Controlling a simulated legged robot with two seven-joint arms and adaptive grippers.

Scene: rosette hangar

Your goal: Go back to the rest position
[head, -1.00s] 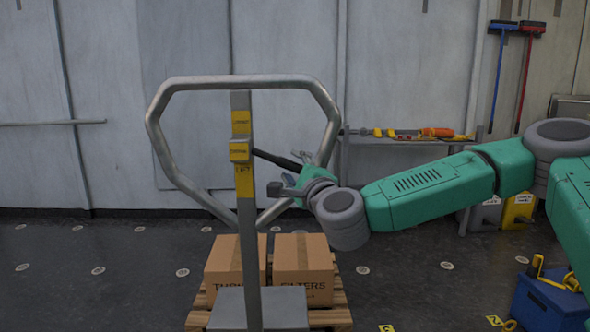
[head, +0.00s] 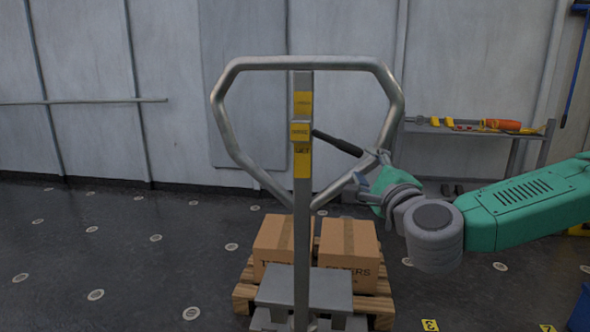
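My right gripper (head: 366,170) is at the end of the green arm from the right. Its fingers are apart, with nothing seen between them. It is close to the right side of the grey pallet truck handle loop (head: 226,122) and just below the tip of the black lever (head: 338,143). I cannot tell whether it touches either. The lever sticks out to the right from the yellow-marked post (head: 302,215). My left gripper is not in view.
Two cardboard boxes (head: 350,238) sit on a wooden pallet (head: 243,295) behind the post. A shelf with tools (head: 470,128) stands by the back wall. The dark floor at the left is clear. A blue object (head: 580,312) shows at the lower right edge.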

